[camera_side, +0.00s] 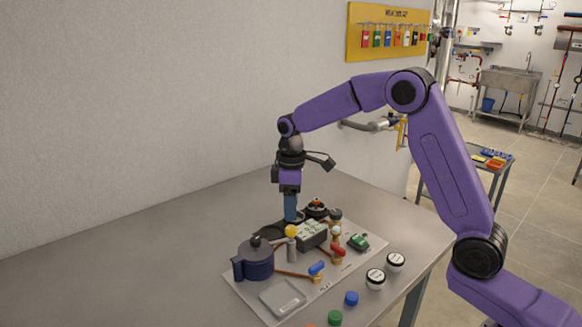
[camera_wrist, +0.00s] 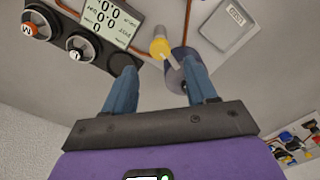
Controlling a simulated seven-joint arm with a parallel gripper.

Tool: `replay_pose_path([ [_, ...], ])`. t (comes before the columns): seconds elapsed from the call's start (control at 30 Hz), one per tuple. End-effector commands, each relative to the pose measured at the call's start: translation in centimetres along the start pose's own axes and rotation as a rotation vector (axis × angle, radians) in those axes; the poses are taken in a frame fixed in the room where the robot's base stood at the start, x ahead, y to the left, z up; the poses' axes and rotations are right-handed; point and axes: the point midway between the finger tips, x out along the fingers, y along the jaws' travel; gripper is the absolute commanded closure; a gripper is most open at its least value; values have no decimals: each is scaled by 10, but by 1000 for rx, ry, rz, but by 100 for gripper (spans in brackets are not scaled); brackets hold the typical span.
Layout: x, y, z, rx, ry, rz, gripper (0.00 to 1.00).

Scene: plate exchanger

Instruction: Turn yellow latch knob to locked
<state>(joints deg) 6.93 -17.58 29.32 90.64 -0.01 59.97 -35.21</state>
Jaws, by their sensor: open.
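The yellow latch knob (camera_side: 291,231) stands on the plate assembly beside the dark blue round housing (camera_side: 257,262). In the wrist view the yellow knob (camera_wrist: 158,46) shows beyond the fingertips, with a pale bar extending from it towards the blue housing (camera_wrist: 183,62). My gripper (camera_side: 291,219) points down just above and behind the knob in the side view. In the wrist view my gripper (camera_wrist: 162,77) has its two blue fingers spread apart with nothing between them. Contact with the knob cannot be seen. The right finger partly covers the blue housing.
A display box (camera_side: 312,234), an orange-topped dial (camera_side: 316,209) and a red-handled valve (camera_side: 338,250) crowd the board. Two white-lidded jars (camera_side: 376,278) stand right. The table's left side is clear.

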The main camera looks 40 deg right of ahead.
Motion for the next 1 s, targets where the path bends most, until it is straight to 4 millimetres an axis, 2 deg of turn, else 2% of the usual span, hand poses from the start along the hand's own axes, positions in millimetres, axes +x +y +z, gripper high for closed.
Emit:
replay_pose_path([
  [0.03, -13, 0, -2, -1, 5, 4, 43],
  [0.3, -69, 1, -1, 0, 5, 4, 43],
  [0.5, -99, 0, -1, -2, 3, 2, 43],
  [0.7, -112, 0, 0, -1, 1, 1, 43],
  [1.0, -113, 0, 0, -2, 0, 0, 43],
])
